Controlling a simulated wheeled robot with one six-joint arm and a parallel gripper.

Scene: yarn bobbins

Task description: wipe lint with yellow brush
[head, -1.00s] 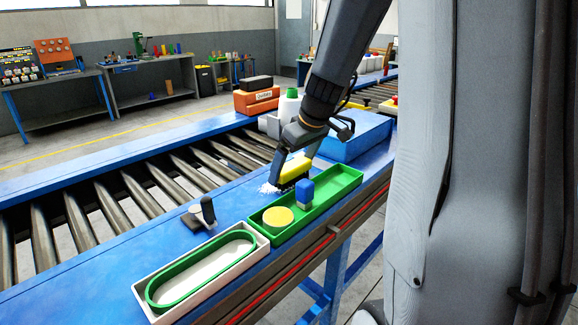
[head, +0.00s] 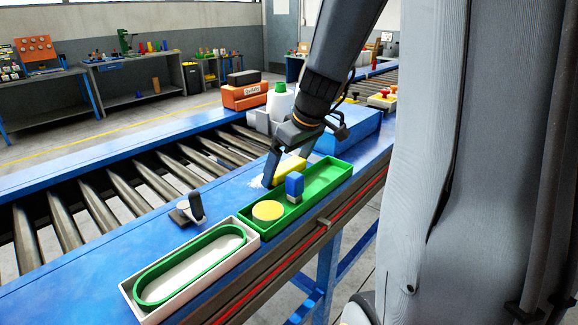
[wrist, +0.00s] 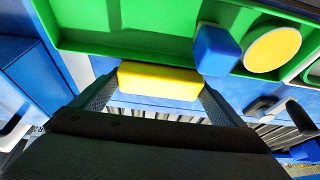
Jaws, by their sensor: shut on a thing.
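The yellow brush (head: 291,168) is held in my gripper (head: 281,165), low over the blue work surface; it also shows in the wrist view (wrist: 158,80) between the two fingers. My gripper is shut on it. White lint (head: 257,184) lies on the blue surface just left of the brush. The brush's underside is partly hidden, so I cannot tell whether it touches the surface.
A green tray (head: 325,182) beside the brush holds a blue block (head: 294,185) and a yellow disc (head: 267,210). A white tray with a green oval ring (head: 150,289) stands nearer. A small black-handled tool (head: 194,207) sits left. Rollers (head: 105,212) run behind.

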